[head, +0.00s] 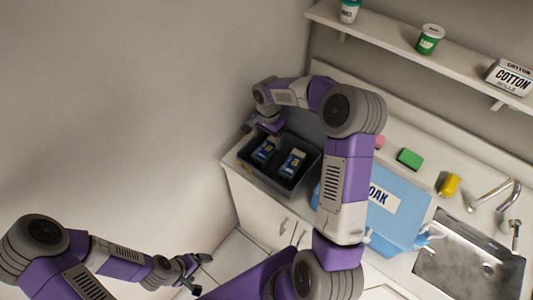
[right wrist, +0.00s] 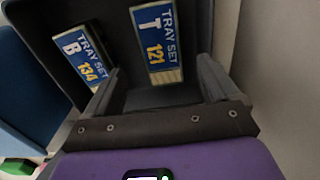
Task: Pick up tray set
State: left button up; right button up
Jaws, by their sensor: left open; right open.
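Two tray sets with blue labels lie in a dark grey bin (head: 262,178) at the left end of the counter. In the right wrist view one reads "TRAY SET T 121" (right wrist: 158,45) and the other "TRAY SET B 134" (right wrist: 80,57). They also show in the head view, one at left (head: 264,150) and one at right (head: 292,163). My right gripper (right wrist: 158,85) is open and empty over the bin, with set T 121 just ahead between its fingers. My left gripper (head: 198,273) is open and empty, low and away from the counter.
A blue container labelled "OAK" (head: 405,225) stands beside the bin, partly behind my right arm. A green block (head: 410,158), a yellow item (head: 449,185) and a sink (head: 465,265) with a tap lie further right. A shelf (head: 400,45) with tubs and a cotton box (head: 512,77) runs above.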

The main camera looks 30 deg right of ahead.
aim_at(267, 148)
jog(key=f, duration=0.7)
jog(key=shift+a, duration=0.25)
jog(key=shift+c, duration=0.4)
jog(key=c, duration=1.1)
jog(key=shift+c, duration=0.2)
